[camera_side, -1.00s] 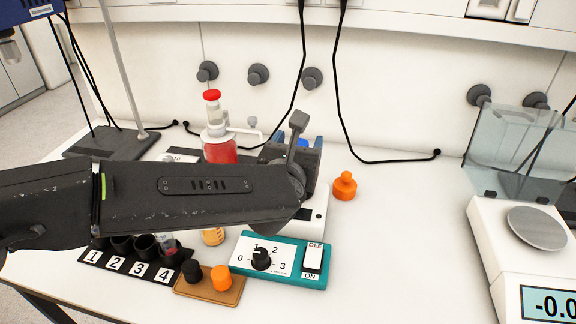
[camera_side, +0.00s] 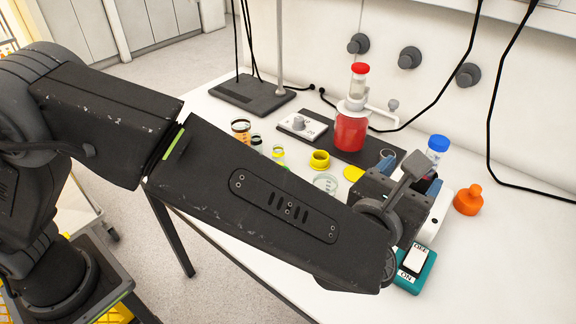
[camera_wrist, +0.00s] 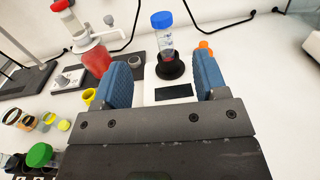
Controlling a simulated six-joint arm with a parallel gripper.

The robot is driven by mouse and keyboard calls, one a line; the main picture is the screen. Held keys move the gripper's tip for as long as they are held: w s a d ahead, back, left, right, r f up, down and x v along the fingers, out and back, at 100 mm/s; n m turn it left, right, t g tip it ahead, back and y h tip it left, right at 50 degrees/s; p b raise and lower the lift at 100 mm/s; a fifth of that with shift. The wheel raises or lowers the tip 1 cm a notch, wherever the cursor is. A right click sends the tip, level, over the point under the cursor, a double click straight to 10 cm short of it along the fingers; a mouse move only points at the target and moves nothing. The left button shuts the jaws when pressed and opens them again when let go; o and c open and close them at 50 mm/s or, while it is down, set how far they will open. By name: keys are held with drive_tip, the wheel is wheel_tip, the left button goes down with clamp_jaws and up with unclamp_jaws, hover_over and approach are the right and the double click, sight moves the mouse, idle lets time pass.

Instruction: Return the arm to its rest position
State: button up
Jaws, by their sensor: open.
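My gripper (camera_wrist: 163,78) is open, with its two blue-padded fingers apart and nothing held between them. In the side view my gripper (camera_side: 409,176) hangs low over the bench at the end of my dark arm, partly hidden by its own body. A blue-capped tube (camera_wrist: 165,42) stands upright in a black holder (camera_wrist: 170,68) on a white device (camera_wrist: 150,90), just beyond the fingertips. In the side view the tube (camera_side: 434,157) shows behind my gripper, its lower part hidden.
A red bottle with a dispenser (camera_side: 350,130) stands behind my gripper. An orange bottle (camera_side: 468,200) is at its right, and a teal switch box (camera_side: 424,275) in front. Yellow items and small jars lie to the left. Cables hang along the wall.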

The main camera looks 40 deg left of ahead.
drive_tip(key=s+a+r+n+g+y, duration=0.2)
drive_tip(key=a+n+g+y, duration=0.2)
drive_tip(key=a+n, duration=0.65)
drive_tip(key=s+a+r+n+g+y, duration=0.15)
drive_tip(key=a+n+g+y, duration=0.35)
drive_tip(key=a, duration=1.1)
drive_tip(key=s+a+n+g+h, duration=0.1)
drive_tip(key=s+a+n+h, duration=0.3)
drive_tip(key=s+n, duration=0.5)
drive_tip(key=s+a+n+g+h, duration=0.2)
drive_tip(key=s+a+n+h, duration=0.2)
drive_tip(key=s+n, duration=0.5)
drive_tip(key=n, duration=0.3)
drive_tip(key=shift+s+a+f, duration=0.2)
drive_tip(key=shift+a+f, duration=0.2)
